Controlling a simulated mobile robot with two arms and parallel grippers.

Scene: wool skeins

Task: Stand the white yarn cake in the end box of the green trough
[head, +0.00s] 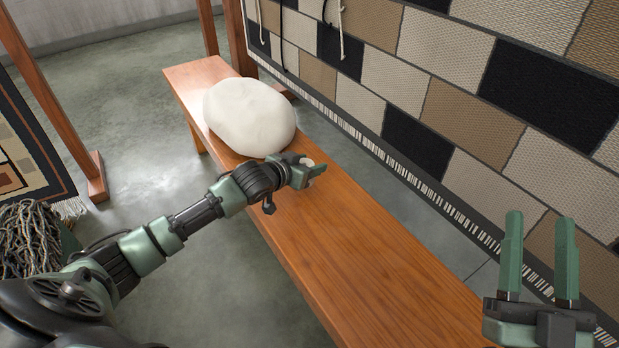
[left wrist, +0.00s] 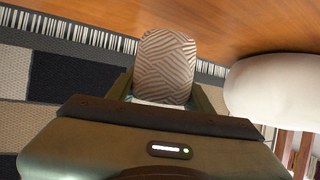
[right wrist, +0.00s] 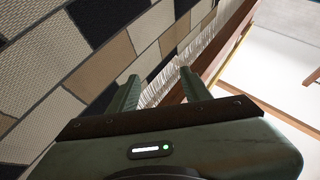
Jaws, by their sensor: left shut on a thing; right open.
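My left gripper (head: 317,174) is shut on a pale yarn cake (left wrist: 167,62) with a zigzag wound surface, seen between its fingers in the left wrist view. In the head view only a small white bit of the cake shows at the fingers, over the wooden bench (head: 350,250). Whether the cake touches the bench I cannot tell. My right gripper (head: 538,258) is open and empty at the lower right, with its fingers apart. I cannot make out a green trough with boxes in any view.
A large white rounded lump (head: 248,117) sits on the bench behind my left gripper. A patchwork woven hanging (head: 470,110) runs along the bench's right side. Stringy grey yarn (head: 30,238) fills a dark green container at lower left. The bench's near part is clear.

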